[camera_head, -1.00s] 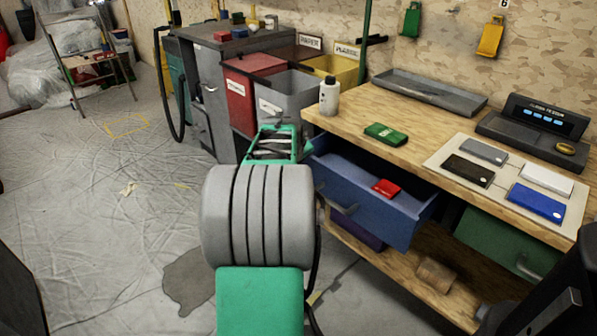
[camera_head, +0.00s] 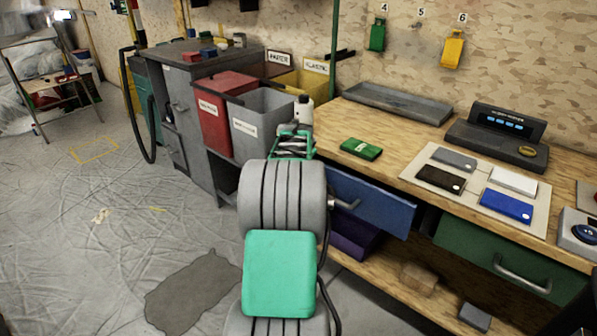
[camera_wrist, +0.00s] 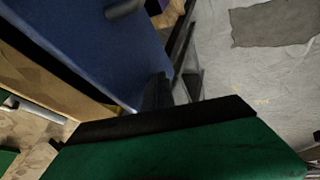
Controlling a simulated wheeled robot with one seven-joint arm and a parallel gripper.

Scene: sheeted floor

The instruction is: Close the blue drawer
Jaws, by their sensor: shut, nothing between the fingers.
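The blue drawer (camera_head: 385,208) is under the wooden workbench, with its front close to the bench edge and its inside out of sight. Its grey handle (camera_head: 345,204) shows just right of my arm. In the wrist view the blue front (camera_wrist: 85,45) fills the upper left, and a dark gap shows between it and the wooden bench edge. My gripper (camera_wrist: 168,90) is shut and empty, with its dark fingers at the lower edge of the blue front. I cannot tell whether they touch it. In the head view my arm hides the fingers.
A green drawer (camera_head: 500,260) is to the right. Red (camera_head: 212,115) and grey (camera_head: 262,125) bins stand beyond my arm.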

